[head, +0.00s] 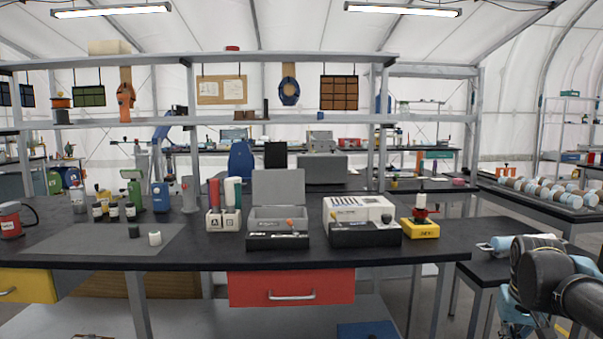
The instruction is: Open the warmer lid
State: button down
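Two devices stand side by side on the long black workbench, and I cannot read a label that says which is the warmer. One is a grey box (278,220) with its grey hinged lid (279,187) standing up at the back. The other is a white unit (358,210) with dark slots on top, behind a dark front panel with small knobs. My arm is at the lower right, well apart from both. A pale-blue and silver part (495,245) at its left may be my gripper; its fingers are not clear.
A white holder with red and green cylinders (223,218) stands left of the grey box. A yellow block (420,229) stands right of the white unit. A shelf (230,59) runs above the bench. A red drawer (291,288) is below. The front bench edge is mostly clear.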

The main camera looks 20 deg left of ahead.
aim_at(270, 187)
jog(key=k, duration=1.1)
jog(key=u, duration=0.5)
jog(key=i, duration=1)
jog(key=z, duration=0.05)
